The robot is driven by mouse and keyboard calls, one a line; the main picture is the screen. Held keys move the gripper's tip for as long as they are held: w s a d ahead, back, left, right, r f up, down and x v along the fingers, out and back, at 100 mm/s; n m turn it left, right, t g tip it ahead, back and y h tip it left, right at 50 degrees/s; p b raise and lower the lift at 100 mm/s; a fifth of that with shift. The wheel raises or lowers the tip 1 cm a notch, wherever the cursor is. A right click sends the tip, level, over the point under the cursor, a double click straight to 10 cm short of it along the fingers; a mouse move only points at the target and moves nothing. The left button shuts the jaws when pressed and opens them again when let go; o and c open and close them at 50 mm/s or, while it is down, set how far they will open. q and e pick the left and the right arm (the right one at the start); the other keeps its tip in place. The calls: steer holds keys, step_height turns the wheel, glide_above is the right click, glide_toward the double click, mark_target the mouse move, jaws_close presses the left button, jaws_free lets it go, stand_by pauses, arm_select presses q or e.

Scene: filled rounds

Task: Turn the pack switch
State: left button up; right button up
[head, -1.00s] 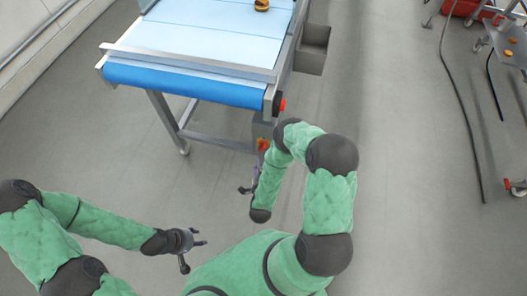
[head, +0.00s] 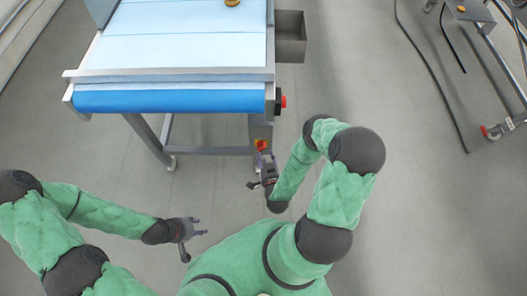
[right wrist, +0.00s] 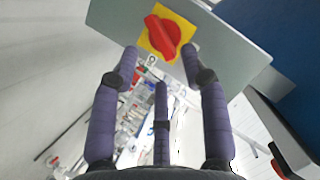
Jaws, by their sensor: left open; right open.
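The pack switch (right wrist: 162,38) is a red rotary knob on a yellow square plate, fixed to a grey box (right wrist: 220,50) in the right wrist view. Its handle lies at a slant. In the head view the switch (head: 261,144) shows small and red below the conveyor's right front corner, partly hidden by my right gripper. My right gripper (head: 260,170) is open and points at the switch; in the right wrist view its fingers (right wrist: 160,62) are spread below the knob, apparently not touching it. My left gripper (head: 195,237) is open and empty at the lower left, far from the switch.
A conveyor (head: 170,100) with a blue belt stands ahead, a round orange-brown item (head: 232,3) on it. A red button (head: 283,101) sits on its right side, near a grey bin (head: 290,40). A black cable (head: 430,80) and a wheeled cart (head: 500,70) are at right.

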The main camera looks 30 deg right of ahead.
mark_target(261, 147)
steer(key=shift+b+x, duration=0.7)
steer(key=shift+x, duration=1.85)
jaws_close()
